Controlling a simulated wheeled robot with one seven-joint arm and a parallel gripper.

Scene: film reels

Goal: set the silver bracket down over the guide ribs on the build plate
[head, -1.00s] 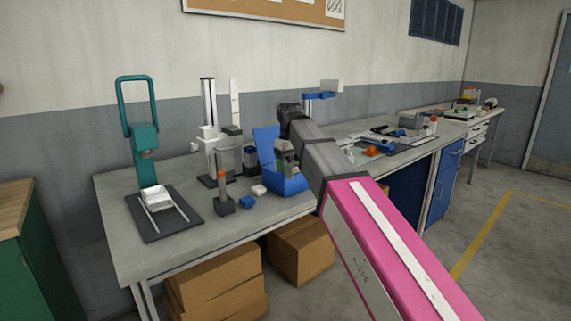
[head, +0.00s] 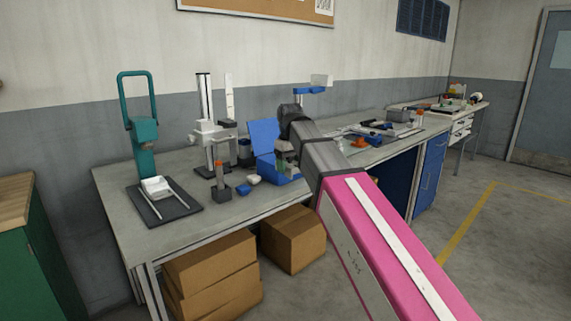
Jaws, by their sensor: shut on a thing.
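My gripper (head: 286,158) is at the end of my pink and grey arm, over the bench beside an open blue box (head: 265,140). It is small and partly hidden by my own wrist. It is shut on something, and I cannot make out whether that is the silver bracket. A dark plate (head: 185,207) with two thin pale bars lies on the bench at the left, in front of a teal press (head: 143,140). I cannot tell for sure which thing is the build plate with guide ribs.
A grey stand (head: 208,130) and a small post with an orange top (head: 220,178) stand between plate and blue box. Cardboard boxes (head: 215,270) are under the bench. A green cabinet (head: 35,250) is at left.

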